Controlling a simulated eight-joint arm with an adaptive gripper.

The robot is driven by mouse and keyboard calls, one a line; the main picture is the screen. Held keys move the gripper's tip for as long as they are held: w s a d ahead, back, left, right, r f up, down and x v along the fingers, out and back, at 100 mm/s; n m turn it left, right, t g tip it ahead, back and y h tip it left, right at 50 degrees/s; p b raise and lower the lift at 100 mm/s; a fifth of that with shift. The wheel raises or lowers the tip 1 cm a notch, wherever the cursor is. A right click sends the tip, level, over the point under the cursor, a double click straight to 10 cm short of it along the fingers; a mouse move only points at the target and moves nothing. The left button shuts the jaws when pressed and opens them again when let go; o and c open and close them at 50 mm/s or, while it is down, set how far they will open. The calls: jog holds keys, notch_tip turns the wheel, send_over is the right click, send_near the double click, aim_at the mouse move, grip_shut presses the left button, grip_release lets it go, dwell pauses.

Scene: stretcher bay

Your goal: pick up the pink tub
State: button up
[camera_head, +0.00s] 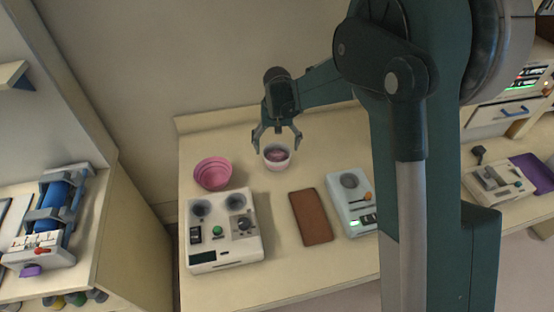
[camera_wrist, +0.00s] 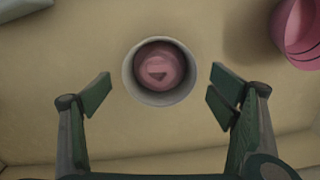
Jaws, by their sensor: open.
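A small round tub (camera_head: 276,166) with a pale rim and pink inside stands upright on the bench. In the wrist view the tub (camera_wrist: 159,101) shows from above, with a pink lump inside. My gripper (camera_head: 277,144) is open above the tub. In the wrist view my gripper's fingers (camera_wrist: 160,98) are spread either side of the tub, with gaps on both sides and no visible contact.
A white control box (camera_head: 225,255) lies in front of the pink bowl. A brown flat pad (camera_head: 311,217) and a pale scale-like device (camera_head: 352,205) lie to the right. The wall rises behind the bench. Bare bench (camera_head: 285,262) shows at the front.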

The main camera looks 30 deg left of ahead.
aim_at(277, 155)
jog(key=shift+f, duration=0.1)
jog(key=shift+f, duration=2.5)
jog(key=c, duration=0.9)
